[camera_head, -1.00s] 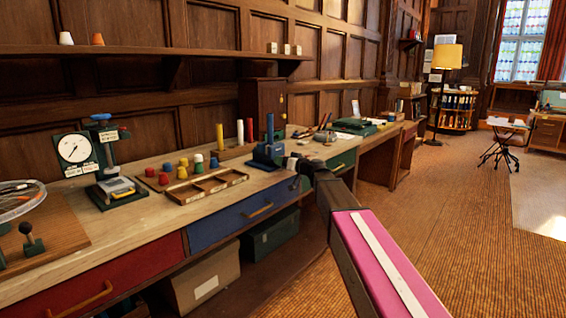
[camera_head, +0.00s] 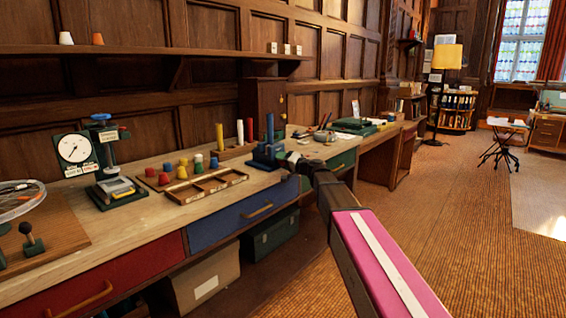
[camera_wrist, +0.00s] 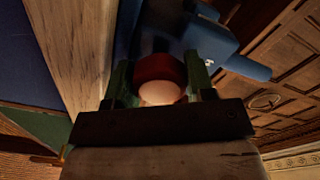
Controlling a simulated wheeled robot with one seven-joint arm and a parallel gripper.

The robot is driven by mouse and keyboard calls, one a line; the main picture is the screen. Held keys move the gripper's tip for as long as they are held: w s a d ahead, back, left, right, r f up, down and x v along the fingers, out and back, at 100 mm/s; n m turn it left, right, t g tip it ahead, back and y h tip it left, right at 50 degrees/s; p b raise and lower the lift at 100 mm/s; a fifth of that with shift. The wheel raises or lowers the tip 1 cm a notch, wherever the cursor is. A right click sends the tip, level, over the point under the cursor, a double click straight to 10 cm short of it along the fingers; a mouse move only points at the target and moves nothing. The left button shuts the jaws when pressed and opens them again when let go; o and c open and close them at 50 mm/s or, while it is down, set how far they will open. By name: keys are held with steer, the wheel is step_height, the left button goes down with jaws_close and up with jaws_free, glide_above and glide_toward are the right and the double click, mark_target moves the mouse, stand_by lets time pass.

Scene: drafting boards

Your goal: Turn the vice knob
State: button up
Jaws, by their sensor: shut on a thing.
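The blue vice (camera_head: 266,153) stands at the bench's front edge, right of the wooden tray. It also shows in the wrist view as a blue body (camera_wrist: 215,45) behind the jaws. The vice knob (camera_wrist: 158,68) is dark red, with a pale rounded part (camera_wrist: 160,93) on the side facing the camera. My gripper (camera_wrist: 160,80) is shut on the knob, one green finger on each side of it. In the head view my gripper (camera_head: 292,158) reaches the vice's right side, and the knob is hidden there.
A wooden tray (camera_head: 205,187) and several coloured pegs (camera_head: 181,172) lie left of the vice. A dial gauge stand (camera_head: 104,160) is farther left. Right of the vice are a round metallic item (camera_head: 325,136) and a green item (camera_head: 355,125).

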steer(key=m, duration=0.4)
steer(key=shift+m, duration=0.4)
steer(key=m, duration=0.5)
steer(key=shift+f, duration=0.1)
steer(key=m, duration=0.9)
steer(key=shift+s+f, duration=0.1)
steer(key=m, duration=0.9)
steer(key=shift+m, duration=0.3)
steer(key=m, duration=0.4)
steer(key=shift+s, duration=0.1)
steer(key=m, duration=0.5)
steer(key=shift+m, duration=0.4)
